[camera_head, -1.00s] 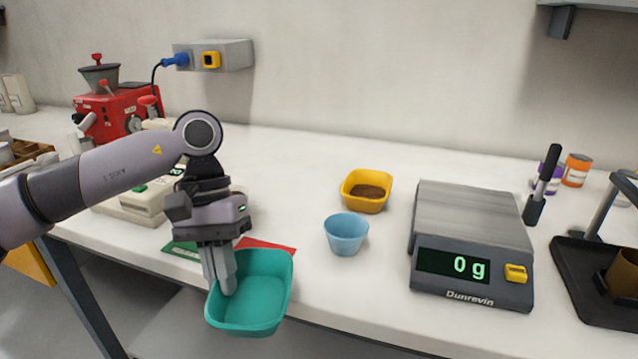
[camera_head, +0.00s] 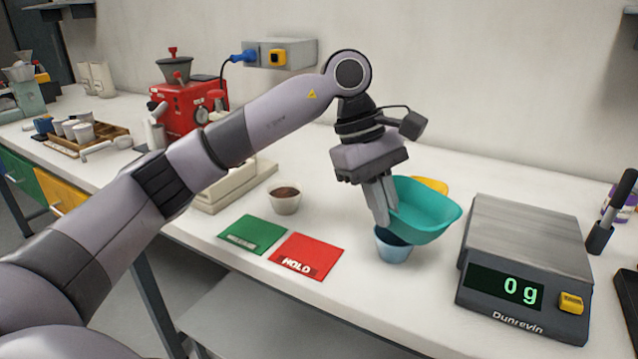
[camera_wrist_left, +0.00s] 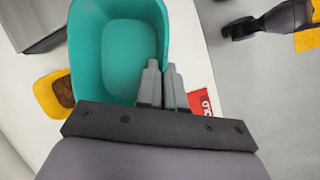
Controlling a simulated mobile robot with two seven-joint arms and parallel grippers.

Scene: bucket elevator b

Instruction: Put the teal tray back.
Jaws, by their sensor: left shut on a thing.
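The teal tray (camera_head: 428,210) is held up by its left wall in my left gripper (camera_head: 383,215), above the counter and just above a blue cup (camera_head: 393,249). In the head view the tray looks tilted and partly hides the cup and a yellow bowl (camera_head: 432,184). In the left wrist view the tray (camera_wrist_left: 120,50) fills the upper middle, with the gripper fingers (camera_wrist_left: 162,85) closed at its wall. The tray's inside looks empty there.
A scale (camera_head: 526,263) reading 0 g stands right of the tray. Left lie a red HOLD card (camera_head: 305,256), a green card (camera_head: 252,234) and a bowl of brown contents (camera_head: 286,200). A red grinder (camera_head: 186,103) stands behind. Counter between cards and cup is clear.

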